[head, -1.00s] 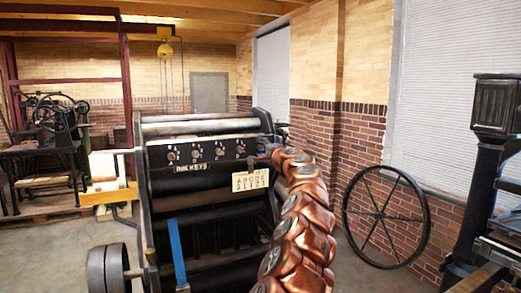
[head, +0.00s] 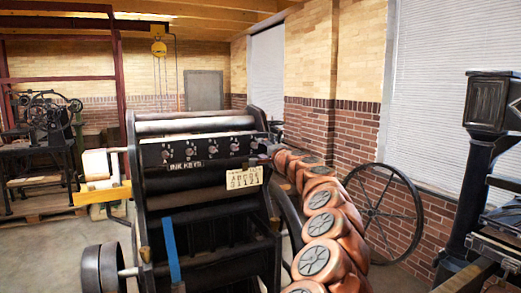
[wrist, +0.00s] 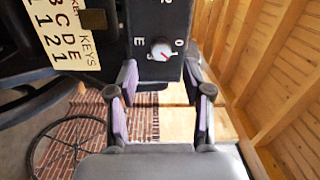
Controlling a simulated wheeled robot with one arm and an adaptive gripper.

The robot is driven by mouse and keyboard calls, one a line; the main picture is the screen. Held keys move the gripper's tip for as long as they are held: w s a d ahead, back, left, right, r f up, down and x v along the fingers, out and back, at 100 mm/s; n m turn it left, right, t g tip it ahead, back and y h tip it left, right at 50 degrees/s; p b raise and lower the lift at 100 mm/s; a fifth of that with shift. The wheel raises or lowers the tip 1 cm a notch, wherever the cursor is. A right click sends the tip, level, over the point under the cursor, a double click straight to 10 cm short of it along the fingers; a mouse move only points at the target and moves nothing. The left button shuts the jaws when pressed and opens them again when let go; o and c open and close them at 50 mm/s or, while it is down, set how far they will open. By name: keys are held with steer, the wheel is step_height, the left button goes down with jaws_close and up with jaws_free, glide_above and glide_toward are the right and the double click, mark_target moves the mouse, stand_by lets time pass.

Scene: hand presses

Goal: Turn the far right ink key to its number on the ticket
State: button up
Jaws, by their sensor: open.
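The far right ink key (head: 254,145) ends the row of dials on the press's dark panel. In the wrist view this key (wrist: 161,49) is a pale round knob with a red mark, beside a white letter E. My gripper (wrist: 160,72) is open, with a finger to each side below the knob; I cannot tell whether either touches it. In the head view the gripper is dark and small at the panel's right end. The cream ticket (head: 244,178) hangs below the panel.
The other ink keys (head: 190,151) sit to the left on the same panel. A spoked wheel (head: 385,212) leans by the brick wall on the right. Another machine (head: 488,130) stands at the right edge. Open floor lies left of the press.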

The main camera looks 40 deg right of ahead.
steer(key=v, duration=0.7)
stand_by(0.4)
steer(key=shift+w+a+r, duration=0.1)
steer(key=shift+w+r, duration=0.05)
stand_by(0.3)
